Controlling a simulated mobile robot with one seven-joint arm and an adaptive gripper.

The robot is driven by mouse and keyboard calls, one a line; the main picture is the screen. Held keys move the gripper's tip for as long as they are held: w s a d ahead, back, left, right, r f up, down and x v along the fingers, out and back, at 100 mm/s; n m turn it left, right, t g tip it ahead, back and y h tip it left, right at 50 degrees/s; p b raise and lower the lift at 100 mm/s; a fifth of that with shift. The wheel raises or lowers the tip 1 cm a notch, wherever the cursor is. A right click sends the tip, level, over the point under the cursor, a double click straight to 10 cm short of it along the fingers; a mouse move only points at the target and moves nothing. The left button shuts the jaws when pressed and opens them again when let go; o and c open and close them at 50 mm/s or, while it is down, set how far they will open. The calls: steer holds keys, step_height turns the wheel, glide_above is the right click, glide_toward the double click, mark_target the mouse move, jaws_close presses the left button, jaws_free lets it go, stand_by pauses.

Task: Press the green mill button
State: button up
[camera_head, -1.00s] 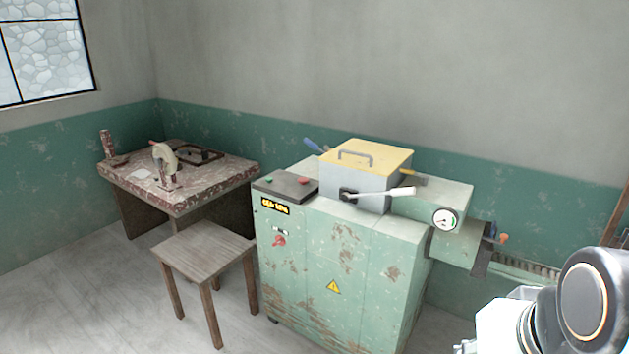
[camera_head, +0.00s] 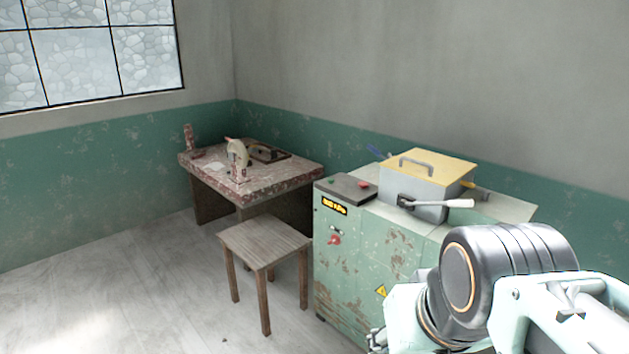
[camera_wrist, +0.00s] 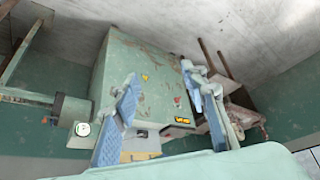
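The mill is a worn pale-green cabinet (camera_head: 345,260) with a yellow-lidded hopper (camera_head: 428,167) and a white-handled lever. Its dark control panel (camera_head: 348,196) on the top left carries the small green button (camera_head: 331,182), left of a red button (camera_head: 364,184). The wrist view shows the mill body (camera_wrist: 150,70) upside down beyond my fingers; I cannot make out the green button there. My gripper (camera_wrist: 160,76) is open, with blue-padded fingers wide apart and nothing between them. It is apart from the panel. In the head view my arm covers the mill's lower right.
A wooden stool (camera_head: 264,243) stands just left of the mill. A stained worktable (camera_head: 250,190) with tools stands in the corner behind it. A red knob (camera_head: 334,239) is on the mill's front. The floor at left is clear.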

steer(key=shift+c, duration=0.4)
jaws_close()
stand_by(1.1)
